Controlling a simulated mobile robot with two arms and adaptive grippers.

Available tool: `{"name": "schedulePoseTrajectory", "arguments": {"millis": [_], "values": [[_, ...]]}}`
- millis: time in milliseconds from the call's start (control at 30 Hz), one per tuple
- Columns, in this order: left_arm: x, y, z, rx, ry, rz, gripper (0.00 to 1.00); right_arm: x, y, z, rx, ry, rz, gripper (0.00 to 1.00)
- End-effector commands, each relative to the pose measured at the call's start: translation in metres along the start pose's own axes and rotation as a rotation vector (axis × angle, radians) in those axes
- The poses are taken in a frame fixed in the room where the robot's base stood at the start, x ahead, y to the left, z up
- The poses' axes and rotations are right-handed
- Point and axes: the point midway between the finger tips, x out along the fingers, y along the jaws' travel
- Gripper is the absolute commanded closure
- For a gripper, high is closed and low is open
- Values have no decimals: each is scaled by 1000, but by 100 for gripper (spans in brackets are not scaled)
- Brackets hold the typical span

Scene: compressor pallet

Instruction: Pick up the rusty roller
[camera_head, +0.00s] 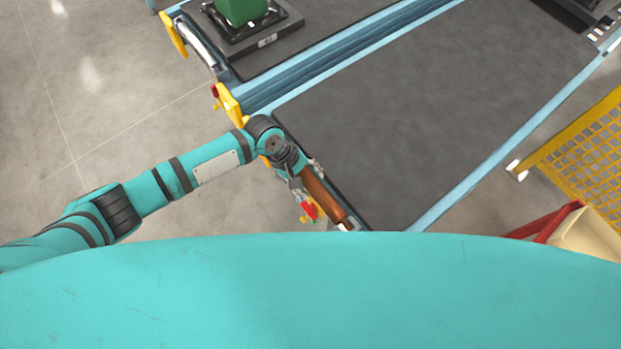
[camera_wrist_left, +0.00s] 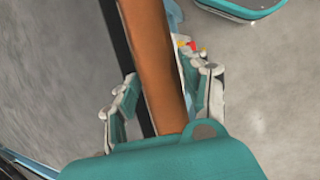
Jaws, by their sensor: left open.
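The rusty roller (camera_head: 324,197) is a brown-orange cylinder at the near end of the dark conveyor, with a pale end at its lower right. My left gripper (camera_head: 303,173) is at the roller's upper part in the head view. In the left wrist view, the roller (camera_wrist_left: 156,50) runs from the top edge down between the two fingers of my left gripper (camera_wrist_left: 167,82). The fingers are open, one on each side of it. I cannot tell whether either finger touches it. My right gripper is not in view.
The conveyor's dark belt (camera_head: 430,110) is empty, with light blue rails. A parallel conveyor carries a green object (camera_head: 241,10) on a black base. Yellow brackets (camera_head: 229,103) stand at the conveyor ends. A yellow mesh fence (camera_head: 590,150) is at the right. Grey floor lies open at left.

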Motion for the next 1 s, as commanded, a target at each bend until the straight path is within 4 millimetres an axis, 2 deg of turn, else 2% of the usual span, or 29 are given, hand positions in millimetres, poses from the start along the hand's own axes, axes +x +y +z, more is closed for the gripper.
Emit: {"name": "schedulePoseTrajectory", "arguments": {"millis": [200,233,567,1000], "values": [[2,0,0,0,0,0,53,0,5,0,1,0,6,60],[1,0,0,0,0,0,56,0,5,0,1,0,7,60],[1,0,0,-1,0,0,99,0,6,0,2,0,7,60],[-4,3,1,0,0,4,100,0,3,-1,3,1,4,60]]}}
